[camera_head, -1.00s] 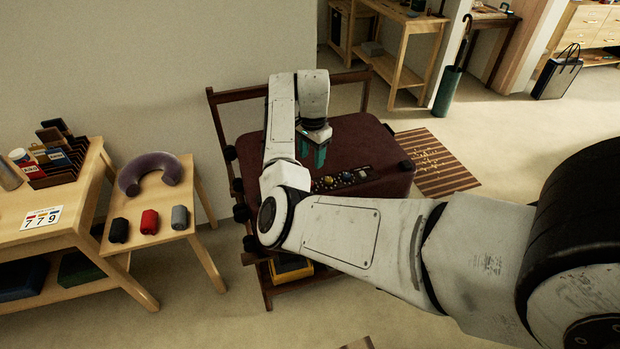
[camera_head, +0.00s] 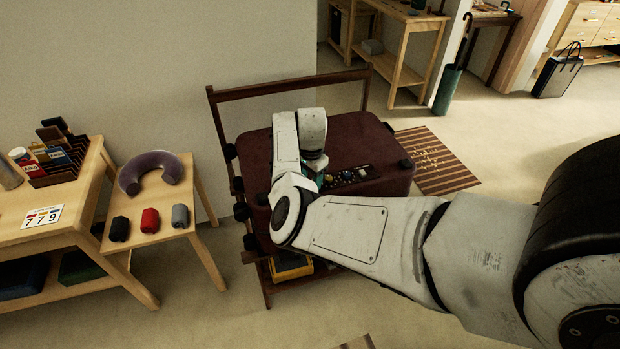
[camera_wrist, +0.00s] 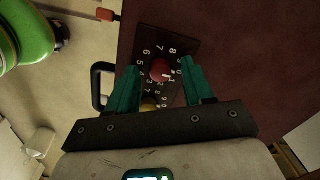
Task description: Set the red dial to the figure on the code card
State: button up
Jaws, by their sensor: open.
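The red dial (camera_wrist: 160,70) sits on a dark plate with pale figures around it on the maroon suitcase (camera_head: 365,140). In the wrist view, my gripper (camera_wrist: 160,66) is open, with one teal finger on each side of the red dial; I cannot tell whether they touch it. A yellow dial (camera_wrist: 149,104) shows partly below it, between the fingers. In the head view my gripper (camera_head: 319,166) is mostly hidden by my arm, and so is the red dial. The code card (camera_head: 42,216) lies on the left table and reads 7 7 9 under small coloured marks.
The suitcase lies on a dark wooden rack (camera_head: 290,88). A low bench (camera_head: 185,222) to the left holds a purple neck pillow (camera_head: 150,171) and black, red and grey rolls. A striped mat (camera_head: 437,160) lies right of the suitcase, with open floor beyond.

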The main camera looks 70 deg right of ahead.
grip_shut()
dwell(0.5)
jog(key=shift+n, duration=0.3)
jog(key=n+p, duration=0.2)
jog(key=n, duration=0.2)
jog(key=shift+s+r, duration=0.1)
jog(key=shift+r, duration=0.05)
jog(key=n+p, duration=0.1)
jog(key=n, duration=0.4)
jog(key=shift+d+n, duration=0.1)
jog(key=shift+n, duration=0.3)
jog(key=n, duration=0.5)
jog(key=shift+y+p, duration=0.3)
jog(key=shift+p, duration=0.1)
jog(key=n, duration=0.6)
